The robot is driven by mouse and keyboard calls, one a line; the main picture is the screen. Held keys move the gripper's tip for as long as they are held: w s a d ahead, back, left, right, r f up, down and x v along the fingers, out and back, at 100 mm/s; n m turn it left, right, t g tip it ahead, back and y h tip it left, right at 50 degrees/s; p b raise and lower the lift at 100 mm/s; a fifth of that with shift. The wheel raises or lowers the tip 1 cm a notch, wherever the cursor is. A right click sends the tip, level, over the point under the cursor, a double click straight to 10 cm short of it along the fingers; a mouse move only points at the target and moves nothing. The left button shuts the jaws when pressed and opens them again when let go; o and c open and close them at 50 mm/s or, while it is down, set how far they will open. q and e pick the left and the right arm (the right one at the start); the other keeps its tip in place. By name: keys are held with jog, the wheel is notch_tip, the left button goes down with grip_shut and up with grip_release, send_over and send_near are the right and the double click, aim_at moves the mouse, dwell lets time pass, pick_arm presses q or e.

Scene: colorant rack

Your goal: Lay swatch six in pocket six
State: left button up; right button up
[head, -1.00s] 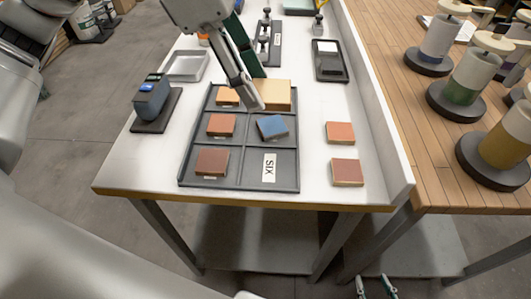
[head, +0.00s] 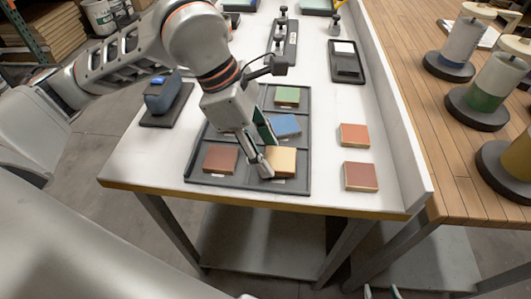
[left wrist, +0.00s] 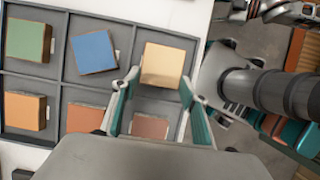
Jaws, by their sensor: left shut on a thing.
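The yellow swatch (head: 283,160) is between the fingers of my left gripper (head: 258,164), at the near right pocket of the dark tray (head: 300,188). In the left wrist view the yellow swatch (left wrist: 163,65) lies within that pocket's outline, with a finger at each side. I cannot tell if it touches the pocket floor. The SIX label is mostly covered; a pale sliver shows at the swatch's near edge. The fingertips of my right gripper (head: 381,293) show at the bottom edge, apart and empty.
The other pockets hold a green swatch (head: 287,96), a blue swatch (head: 286,125), a brown-red swatch (head: 220,159) and orange ones (left wrist: 25,111). Two loose swatches (head: 355,135) (head: 361,176) lie right of the tray. A raised ledge (head: 405,150) bounds the table's right side.

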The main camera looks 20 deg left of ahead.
pick_arm(q)
jog(key=shift+f, duration=0.65)
jog(key=shift+f, duration=0.1)
jog(key=o, duration=1)
jog(key=p+v, duration=0.1)
jog(key=v, duration=1.1)
jog(key=shift+a, duration=0.1)
jog(key=shift+s, duration=0.1)
